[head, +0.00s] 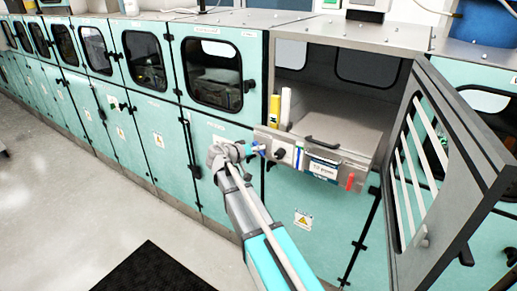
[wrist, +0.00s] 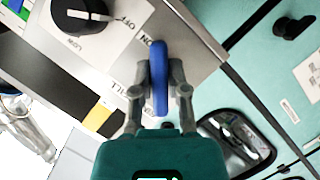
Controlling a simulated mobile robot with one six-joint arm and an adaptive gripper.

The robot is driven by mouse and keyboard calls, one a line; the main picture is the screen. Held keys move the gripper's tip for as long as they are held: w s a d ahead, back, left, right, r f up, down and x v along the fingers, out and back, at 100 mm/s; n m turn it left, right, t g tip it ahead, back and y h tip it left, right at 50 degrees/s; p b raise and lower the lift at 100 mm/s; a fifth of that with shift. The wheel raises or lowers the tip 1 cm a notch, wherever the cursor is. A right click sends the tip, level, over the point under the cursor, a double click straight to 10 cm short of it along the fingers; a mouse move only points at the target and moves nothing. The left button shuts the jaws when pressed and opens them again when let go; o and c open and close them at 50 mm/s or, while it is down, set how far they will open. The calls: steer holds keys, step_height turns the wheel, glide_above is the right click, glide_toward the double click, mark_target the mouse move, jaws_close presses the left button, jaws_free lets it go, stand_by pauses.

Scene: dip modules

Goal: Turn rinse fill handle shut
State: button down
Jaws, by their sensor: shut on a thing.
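The rinse fill handle is a blue lever (wrist: 158,60) on the grey front panel (wrist: 200,48) of the open module. My gripper (wrist: 159,82) is shut on it, one finger on each side. The lever points nearly straight up and down in the wrist view. Part of a label ending in "LL" shows beside it, and the rest is covered. In the head view my gripper (head: 250,149) is at the left end of the front panel (head: 335,156), and little of the lever can be made out.
A black knob (wrist: 80,14) with an OFF, LOW and ON label is beside the lever. The module's windowed door (head: 425,150) stands open on the right. A red part (head: 350,181) hangs on the panel's right end. A black mat (head: 148,268) lies on the open floor.

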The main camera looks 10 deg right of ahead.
steer(key=m+t+y+p, duration=0.1)
steer(key=m+y, duration=0.1)
steer(key=m, duration=0.1)
steer(key=shift+s+m, duration=0.1)
steer(key=shift+m, duration=0.3)
steer(key=shift+m+t+y+p, duration=0.4)
steer(key=shift+m+t+y, duration=0.3)
steer(key=shift+m, duration=0.5)
steer(key=c, duration=0.6)
jaws_free()
steer(key=shift+c, duration=0.2)
